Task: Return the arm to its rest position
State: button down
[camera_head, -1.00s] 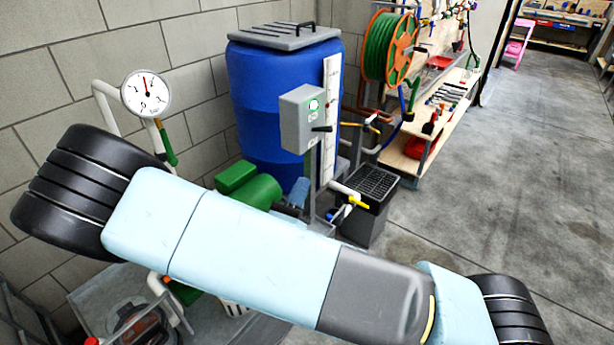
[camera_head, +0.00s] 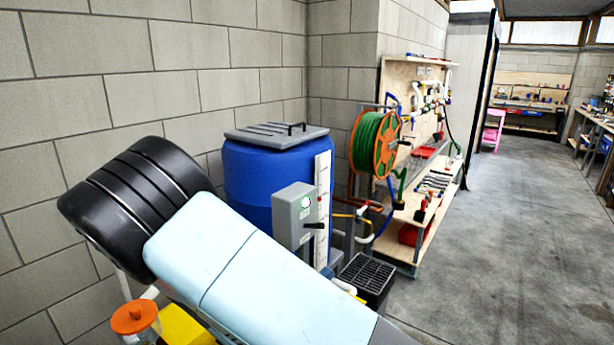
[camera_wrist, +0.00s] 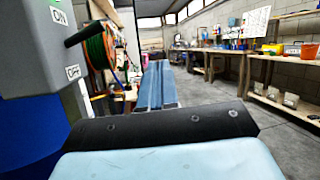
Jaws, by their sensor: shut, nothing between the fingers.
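My gripper (camera_wrist: 158,70) shows in the wrist view, beyond the dark plate and pale blue housing of my wrist. Its two blue-grey fingers lie together, shut and empty. Beside it at the left is the grey switch box with ON and OFF labels (camera_wrist: 32,45) and a dark lever. In the head view my pale blue arm runs from the black joint at left down to the bottom edge. The gripper is out of that view, so its distance from the box there cannot be told.
A blue barrel (camera_head: 262,175) stands by the block wall behind the grey switch box (camera_head: 293,216). A black grated bin (camera_head: 367,277), a green hose reel (camera_head: 375,144) and a wooden shelf (camera_head: 412,212) stand right of it. The concrete floor (camera_head: 480,250) is clear at right.

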jog(key=s+d+r+m+g+y, duration=0.3)
jog(key=d+r+m+g, duration=0.1)
jog(key=d+m+g, duration=0.45)
jog(key=s+d+r+m+g+y, duration=0.3)
jog(key=d+r+m+g, duration=0.1)
jog(key=d+m+g, duration=0.4)
jog(key=s+d+r+m+t+y, duration=0.3)
jog(key=s+r+m+t+y, duration=0.4)
jog(key=r, duration=0.9)
jog(key=s+m+y, duration=0.3)
jog(key=m, duration=0.1)
jog(key=shift+s, duration=0.3)
